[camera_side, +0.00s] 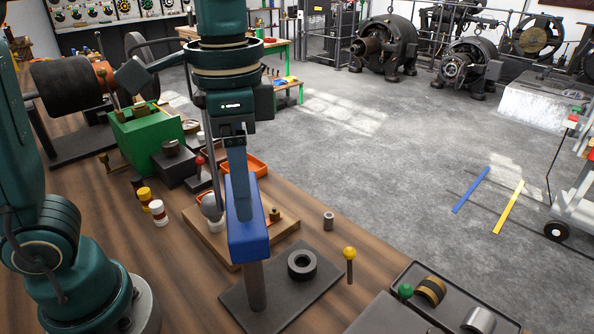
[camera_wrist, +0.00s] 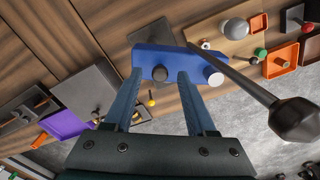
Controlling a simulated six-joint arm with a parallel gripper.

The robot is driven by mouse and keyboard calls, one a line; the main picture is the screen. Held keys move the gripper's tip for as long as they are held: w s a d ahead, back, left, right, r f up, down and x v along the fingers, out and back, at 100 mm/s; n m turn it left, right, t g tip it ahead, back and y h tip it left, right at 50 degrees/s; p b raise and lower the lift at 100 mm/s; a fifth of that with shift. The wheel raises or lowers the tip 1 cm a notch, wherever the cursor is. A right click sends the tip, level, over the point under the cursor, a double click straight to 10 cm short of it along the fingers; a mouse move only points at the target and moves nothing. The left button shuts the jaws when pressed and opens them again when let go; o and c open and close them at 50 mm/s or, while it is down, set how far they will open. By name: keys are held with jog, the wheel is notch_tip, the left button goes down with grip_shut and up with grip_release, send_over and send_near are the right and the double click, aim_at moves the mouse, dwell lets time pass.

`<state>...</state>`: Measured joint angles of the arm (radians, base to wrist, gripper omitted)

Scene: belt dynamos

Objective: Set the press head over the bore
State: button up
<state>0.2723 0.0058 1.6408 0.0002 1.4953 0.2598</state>
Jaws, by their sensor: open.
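The blue press head (camera_side: 248,222) sits on a dark post (camera_side: 256,287) above a dark base plate (camera_side: 232,298). A dark ring with a round bore (camera_side: 302,264) lies on the plate, right of the post; the head points toward the back and is not above it. My gripper (camera_side: 238,178) reaches down to the head's far part from above. In the wrist view the open fingers (camera_wrist: 160,76) stand apart at the blue head (camera_wrist: 172,58), overlapping its near edge. A pale round end (camera_wrist: 215,76) shows on the head, right of the fingers. Contact cannot be told.
A dark rod with a thick end (camera_wrist: 295,118) crosses the wrist view. A yellow-knobbed pin (camera_side: 349,254) and a small grey cylinder (camera_side: 328,221) stand near the plate. A wooden board (camera_side: 200,232) lies behind the head. A dark tray (camera_side: 455,300) stands front right.

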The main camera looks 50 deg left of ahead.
jog(key=shift+f, duration=0.25)
grip_shut()
dwell(1.4)
